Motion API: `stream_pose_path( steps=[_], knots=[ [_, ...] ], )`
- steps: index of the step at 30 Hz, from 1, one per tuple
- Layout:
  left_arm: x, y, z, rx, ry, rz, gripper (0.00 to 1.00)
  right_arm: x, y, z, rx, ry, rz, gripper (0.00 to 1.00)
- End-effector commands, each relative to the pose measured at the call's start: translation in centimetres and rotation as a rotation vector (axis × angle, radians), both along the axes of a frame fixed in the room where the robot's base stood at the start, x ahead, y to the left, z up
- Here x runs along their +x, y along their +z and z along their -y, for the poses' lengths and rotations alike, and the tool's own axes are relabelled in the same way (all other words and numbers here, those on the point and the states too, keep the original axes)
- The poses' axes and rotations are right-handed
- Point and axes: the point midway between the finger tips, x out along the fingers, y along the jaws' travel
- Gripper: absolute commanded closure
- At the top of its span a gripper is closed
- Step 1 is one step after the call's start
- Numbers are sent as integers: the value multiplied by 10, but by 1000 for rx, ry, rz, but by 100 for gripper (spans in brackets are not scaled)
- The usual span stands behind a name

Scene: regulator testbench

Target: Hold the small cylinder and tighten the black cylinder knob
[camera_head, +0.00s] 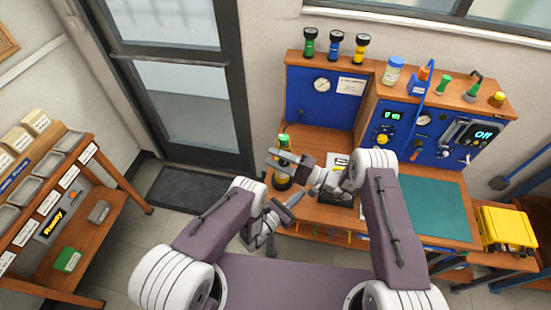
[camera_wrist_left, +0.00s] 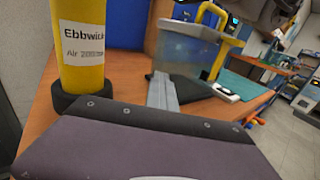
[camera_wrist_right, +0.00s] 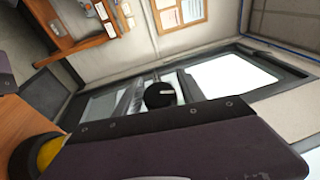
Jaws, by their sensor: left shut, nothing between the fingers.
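A small yellow cylinder (camera_head: 282,182) with a green top (camera_head: 283,140) stands upright at the left end of the wooden bench. In the left wrist view, the yellow cylinder (camera_wrist_left: 82,45) has a white label and a black base. My right gripper (camera_head: 274,158) is at its upper part and partly hides it. In the right wrist view a round black knob (camera_wrist_right: 160,95) with a white mark shows beyond the gripper body; I cannot tell whether the jaws hold it. My left gripper (camera_head: 297,198) is shut and empty, in front of the bench and apart from the cylinder.
A clear bin (camera_wrist_left: 185,50) stands near the cylinder. The bench has a blue control panel (camera_head: 410,125), small parts on its upper shelf, and a teal mat (camera_head: 435,208). A yellow case (camera_head: 506,228) is at the right. A rack (camera_head: 45,200) stands left.

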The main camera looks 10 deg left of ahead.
Motion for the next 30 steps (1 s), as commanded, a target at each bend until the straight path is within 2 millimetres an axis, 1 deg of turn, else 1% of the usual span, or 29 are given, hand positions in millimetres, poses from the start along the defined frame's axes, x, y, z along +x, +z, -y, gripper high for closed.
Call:
stream_pose_path(
  steps=[8, 10, 13, 18, 21, 24, 30],
  knots=[
    [0, 0, 0, 0, 0, 0, 100, 0, 0, 0, 0, 0, 0, 44],
    [0, 0, 0, 0, 0, 0, 100, 0, 0, 3, -1, -1, 0, 44],
    [0, 0, 0, 0, 0, 0, 100, -3, -2, 17, -1, -4, -2, 44],
    [0, 0, 0, 0, 0, 0, 100, -12, -7, 51, 0, -5, -2, 44],
    [0, 0, 0, 0, 0, 0, 100, -16, -9, 65, 0, -3, 0, 44],
    [0, 0, 0, 0, 0, 0, 100, -19, -10, 71, 0, -1, 0, 44],
    [0, 0, 0, 0, 0, 0, 100, -20, -10, 72, 0, 1, 0, 44]
  ],
)
